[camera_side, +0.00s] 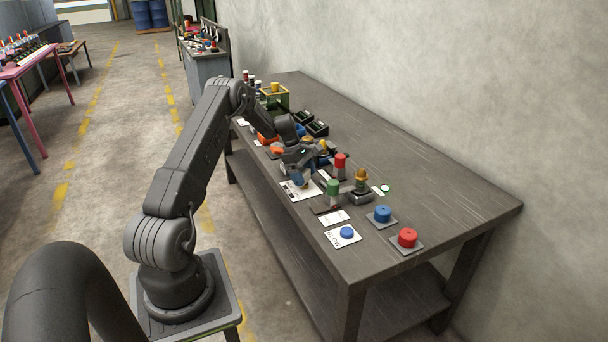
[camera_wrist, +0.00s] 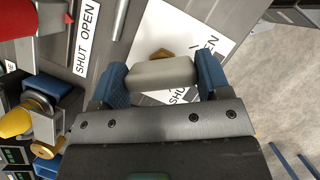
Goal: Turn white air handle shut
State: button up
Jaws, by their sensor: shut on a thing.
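The white air handle (camera_wrist: 162,74) is a pale block-shaped grip in the wrist view, with a small brass part (camera_wrist: 160,53) beside it. It stands over a white label plate (camera_wrist: 205,30), whose SHUT and OPEN lettering is partly covered. My gripper (camera_wrist: 163,80) has blue fingers on either side of the handle and is shut on it. In the side view my gripper (camera_side: 300,180) is low over the label plate (camera_side: 292,193) near the table's front edge; the handle is mostly hidden there.
A second SHUT/OPEN label (camera_wrist: 86,38) and a red handle (camera_wrist: 14,20) lie beside it. Red (camera_side: 340,163) and green (camera_side: 333,188) upright handles stand close by. A brass valve (camera_side: 361,182), blue knob (camera_side: 383,213) and red knob (camera_side: 407,237) are further right. The table's back right is clear.

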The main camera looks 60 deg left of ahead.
jog(key=m, duration=0.2)
jog(key=m+g, duration=0.1)
jog(key=m, duration=0.1)
jog(key=shift+m+g+h, duration=0.3)
jog(key=m+g, duration=0.1)
jog(key=m, duration=0.2)
jog(key=shift+m, duration=0.3)
jog(key=m+g, duration=0.1)
jog(key=m, duration=0.2)
jog(key=shift+m+g, duration=0.3)
jog(key=shift+g, duration=0.1)
jog(key=shift+m+g+y, duration=0.5)
jog(key=shift+m+g, duration=0.2)
jog(key=shift+m, duration=1.3)
jog(key=o, duration=0.9)
